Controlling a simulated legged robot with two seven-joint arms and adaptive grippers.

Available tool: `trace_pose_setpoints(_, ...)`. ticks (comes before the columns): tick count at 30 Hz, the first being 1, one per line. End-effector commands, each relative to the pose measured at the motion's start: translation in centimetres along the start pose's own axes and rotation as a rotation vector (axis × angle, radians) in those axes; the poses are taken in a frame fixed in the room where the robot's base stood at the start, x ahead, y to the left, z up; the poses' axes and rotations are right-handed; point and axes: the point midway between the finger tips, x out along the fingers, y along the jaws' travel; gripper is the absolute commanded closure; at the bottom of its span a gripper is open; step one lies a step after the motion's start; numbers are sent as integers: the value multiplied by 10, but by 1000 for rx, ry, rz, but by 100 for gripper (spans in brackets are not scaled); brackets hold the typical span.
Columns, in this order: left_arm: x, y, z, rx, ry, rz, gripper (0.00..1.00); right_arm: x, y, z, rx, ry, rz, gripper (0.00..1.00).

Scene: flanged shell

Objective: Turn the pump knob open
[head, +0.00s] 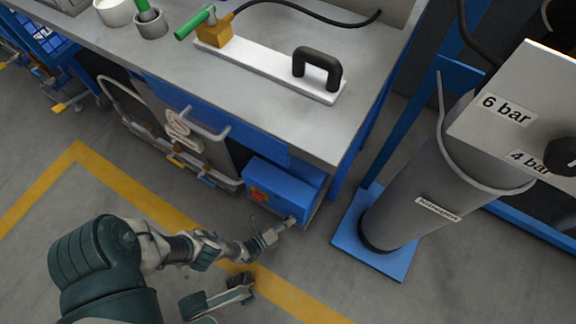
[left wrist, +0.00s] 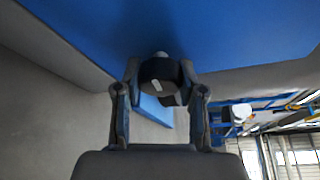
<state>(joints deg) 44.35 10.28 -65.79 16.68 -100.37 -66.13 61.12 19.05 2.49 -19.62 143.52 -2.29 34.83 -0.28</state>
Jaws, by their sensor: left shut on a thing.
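The pump is a blue box (head: 285,188) with a red and yellow switch (head: 258,195) on its front, beside the bench's front right leg. Its knob (head: 291,220) sits at the lower right of the front, mostly hidden by my left gripper (head: 278,232). In the left wrist view the knob (left wrist: 158,75) is black and round with a pale mark, against the blue face (left wrist: 220,35). My left gripper (left wrist: 160,92) is shut on it, one finger on each side. Grey and dark parts, perhaps of my right arm, show low in the head view; their jaw state is unclear.
Above is a grey bench (head: 320,135) with a white bar (head: 265,72) and black handle (head: 317,68). A grey cylinder (head: 400,205) stands on a blue base (head: 375,250) at right. The floor in front is open.

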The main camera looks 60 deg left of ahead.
Motion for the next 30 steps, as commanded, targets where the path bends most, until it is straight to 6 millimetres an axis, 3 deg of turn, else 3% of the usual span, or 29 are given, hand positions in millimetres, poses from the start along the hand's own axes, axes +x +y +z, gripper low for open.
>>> trace_pose_setpoints(11, -2, 6, 5, 5, -6, 12, 95, -1, 0, 1, 0, -2, 1, 60)
trace_pose_setpoints(12, -2, 6, 5, 5, -6, 12, 51, -1, 0, 1, 0, -2, 0, 60)
trace_pose_setpoints(14, -2, 6, 5, 4, -6, 11, 36, -1, 0, 1, 0, -2, 1, 60)
trace_pose_setpoints(30, -4, 2, 2, 0, -2, 3, 35, 0, -1, -3, 0, 1, -2, 60)
